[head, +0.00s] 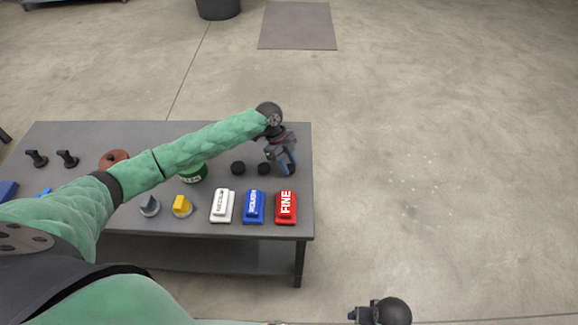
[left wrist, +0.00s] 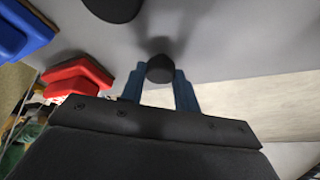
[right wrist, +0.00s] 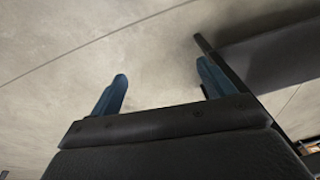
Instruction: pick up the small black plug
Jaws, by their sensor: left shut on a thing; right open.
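The small black plug (left wrist: 160,69) sits between the blue fingertips of my left gripper (left wrist: 159,80) in the left wrist view. The gripper is shut on it. In the head view my left gripper (head: 287,168) is over the right end of the grey table, and I cannot make out the held plug there. A shadow lies close beside the plug; I cannot tell if it is clear of the tabletop. My right gripper (head: 354,314) is low at the bottom of the head view, off the table. In the right wrist view it (right wrist: 162,72) is open and empty, above floor.
Two black discs (head: 238,168) (head: 264,169) lie left of my left gripper on the table (head: 290,228). White (head: 221,206), blue (head: 254,207) and red (head: 286,207) blocks line the front edge. A green jar (head: 194,174) stands under my left arm. Floor right of the table is clear.

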